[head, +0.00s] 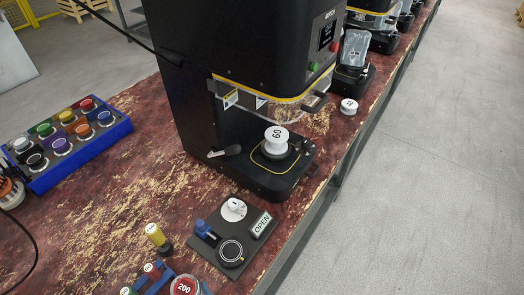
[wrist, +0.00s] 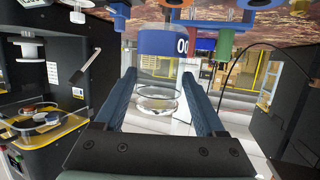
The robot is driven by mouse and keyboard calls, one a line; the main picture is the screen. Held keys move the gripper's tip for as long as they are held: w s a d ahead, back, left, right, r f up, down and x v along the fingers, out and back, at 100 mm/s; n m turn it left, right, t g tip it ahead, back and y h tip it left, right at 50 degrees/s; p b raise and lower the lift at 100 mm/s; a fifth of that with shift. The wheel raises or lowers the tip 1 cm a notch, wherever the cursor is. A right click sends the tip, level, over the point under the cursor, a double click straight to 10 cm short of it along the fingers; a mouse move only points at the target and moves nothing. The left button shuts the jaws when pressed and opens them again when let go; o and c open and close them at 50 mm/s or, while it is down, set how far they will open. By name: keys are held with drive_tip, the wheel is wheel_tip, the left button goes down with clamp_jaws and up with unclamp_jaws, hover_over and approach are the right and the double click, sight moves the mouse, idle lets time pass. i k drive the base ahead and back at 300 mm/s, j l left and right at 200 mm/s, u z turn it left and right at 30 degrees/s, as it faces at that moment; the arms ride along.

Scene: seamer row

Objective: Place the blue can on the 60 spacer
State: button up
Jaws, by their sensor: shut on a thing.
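The 60 spacer (head: 277,135) is a white disc marked 60, standing upright on the round plate of the near black seamer (head: 205,100) in the head view. Nothing rests on it. A white spool-shaped piece (wrist: 29,48) at the left of the wrist view, which appears upside down, looks like the same spacer. My gripper (wrist: 158,82) shows only in the wrist view. Its two dark blue fingers are shut on the blue can (wrist: 160,43), a clear cylinder with a blue band and partly visible white digits. The can is apart from the spacer.
A blue rack (head: 78,146) with several coloured lids lies at the left of the table. A black lever (head: 225,152) juts beside the spacer.

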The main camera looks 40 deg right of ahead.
sight(277, 133)
drive_tip(key=i+l, duration=0.1)
drive_tip(key=l, duration=0.95)
drive_tip(key=i+l, duration=0.15)
drive_tip(key=l, duration=0.4)
